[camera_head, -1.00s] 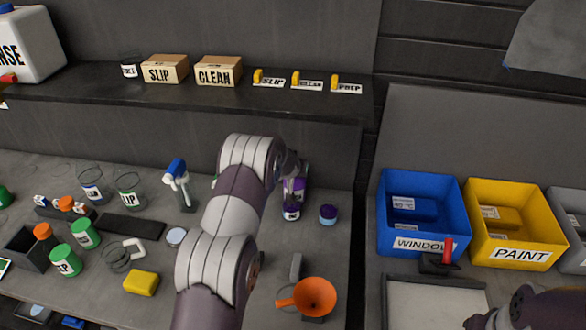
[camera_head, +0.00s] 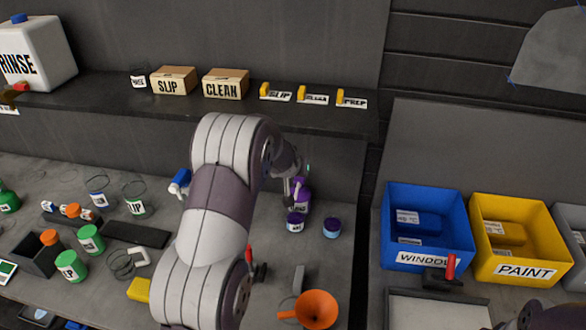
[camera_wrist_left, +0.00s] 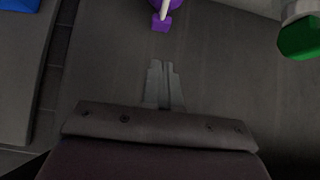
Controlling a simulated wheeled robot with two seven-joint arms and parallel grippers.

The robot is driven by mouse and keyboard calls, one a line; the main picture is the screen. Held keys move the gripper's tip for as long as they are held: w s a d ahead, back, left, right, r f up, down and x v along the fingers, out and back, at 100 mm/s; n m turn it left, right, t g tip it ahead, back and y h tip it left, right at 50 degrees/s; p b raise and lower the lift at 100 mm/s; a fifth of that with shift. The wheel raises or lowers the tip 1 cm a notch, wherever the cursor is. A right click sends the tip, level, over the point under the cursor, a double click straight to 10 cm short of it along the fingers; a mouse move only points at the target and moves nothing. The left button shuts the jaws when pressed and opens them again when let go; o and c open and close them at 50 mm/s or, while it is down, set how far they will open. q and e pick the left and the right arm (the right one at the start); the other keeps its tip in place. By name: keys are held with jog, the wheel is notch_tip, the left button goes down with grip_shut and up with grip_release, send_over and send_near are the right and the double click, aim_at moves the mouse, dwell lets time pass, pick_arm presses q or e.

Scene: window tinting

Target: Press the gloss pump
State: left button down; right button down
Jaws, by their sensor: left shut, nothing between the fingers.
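The purple gloss pump bottle (camera_head: 302,202) stands on the bench in the head view, its upper part partly hidden by my left wrist. In the left wrist view a purple pump top with a pale nozzle (camera_wrist_left: 161,20) shows at the top edge, beyond the fingertips. My left gripper (camera_wrist_left: 160,68) is shut and empty, with a gap in that picture between its fingertips and the purple part. In the head view its hand is just above and behind the bottle, mostly hidden. My right arm shows only at the bottom right corner; its gripper is out of view.
Two small purple-lidded jars (camera_head: 295,222) (camera_head: 332,227) stand close to the bottle. An orange funnel (camera_head: 316,308) is nearer the front. A shelf (camera_head: 330,122) with boxes runs behind. Blue (camera_head: 428,240) and yellow (camera_head: 519,250) bins stand at right. A green-capped container (camera_wrist_left: 300,38) shows in the wrist view.

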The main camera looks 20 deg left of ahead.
pick_arm(q)
jog(key=shift+s+d+r, duration=0.2)
jog(key=shift+r, duration=0.15)
jog(key=shift+a, duration=0.1)
jog(key=s+d+f+g+h, duration=0.1)
jog(key=s+d+f+g, duration=0.25)
jog(key=s, duration=0.35)
jog(key=s+d+f+g+h, duration=0.1)
jog(key=s+d+f+g, duration=0.2)
jog(key=s, duration=0.5)
jog(key=s+d+r+m+b, duration=0.1)
jog(key=s+d, duration=0.2)
jog(key=s, duration=0.5)
jog(key=s+d+m+b, duration=0.2)
jog(key=s+d, duration=0.2)
jog(key=s, duration=0.4)
jog(key=shift+s+r+g, duration=0.3)
jog(key=shift+r+g, duration=0.1)
jog(key=shift+g, duration=0.05)
